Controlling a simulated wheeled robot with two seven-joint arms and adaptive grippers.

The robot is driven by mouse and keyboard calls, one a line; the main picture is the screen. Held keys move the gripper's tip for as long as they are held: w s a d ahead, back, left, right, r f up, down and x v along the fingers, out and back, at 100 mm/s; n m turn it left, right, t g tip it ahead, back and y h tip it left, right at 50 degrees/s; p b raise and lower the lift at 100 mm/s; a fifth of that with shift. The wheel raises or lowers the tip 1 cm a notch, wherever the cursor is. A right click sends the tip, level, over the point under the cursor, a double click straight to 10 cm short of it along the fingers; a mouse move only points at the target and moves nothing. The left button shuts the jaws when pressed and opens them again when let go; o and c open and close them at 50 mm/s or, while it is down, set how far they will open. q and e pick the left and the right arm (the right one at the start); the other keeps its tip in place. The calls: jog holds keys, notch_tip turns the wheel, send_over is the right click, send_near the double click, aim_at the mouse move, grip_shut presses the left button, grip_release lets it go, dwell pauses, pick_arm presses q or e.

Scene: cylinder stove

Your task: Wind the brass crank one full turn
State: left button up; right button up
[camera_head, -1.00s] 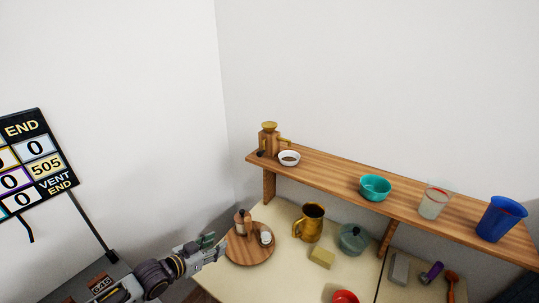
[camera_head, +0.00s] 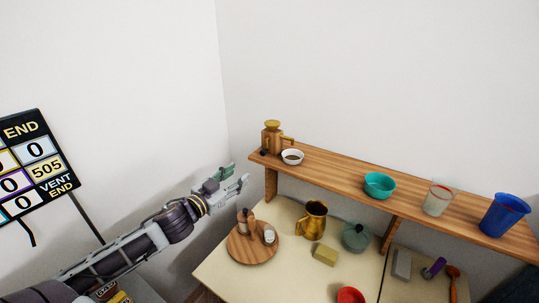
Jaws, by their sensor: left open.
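The coffee grinder (camera_head: 272,138), wooden with a brass top, stands upright at the left end of the wooden shelf. Its brass crank (camera_head: 286,139) sticks out to the right of the body, above a white bowl. My left gripper (camera_head: 241,182) is open and empty, left of the shelf's end and lower in the picture than the grinder, apart from it. Its fingers point to the right. My right gripper is not in view.
On the shelf (camera_head: 340,175) stand a white bowl (camera_head: 292,157) close by the grinder, a teal bowl (camera_head: 380,184), a glass (camera_head: 438,199) and a blue cup (camera_head: 503,214). Below are a round wooden tray (camera_head: 246,254), a brass jug (camera_head: 312,220) and a lidded pot (camera_head: 356,237).

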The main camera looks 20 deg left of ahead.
pick_arm(q)
jog(key=n, duration=0.2)
jog(key=r+n, duration=0.1)
jog(key=n, duration=0.1)
jog(key=shift+w+d, duration=0.15)
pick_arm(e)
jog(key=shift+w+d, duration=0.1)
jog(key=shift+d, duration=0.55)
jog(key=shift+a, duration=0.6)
pick_arm(q)
jog(key=shift+w, duration=0.25)
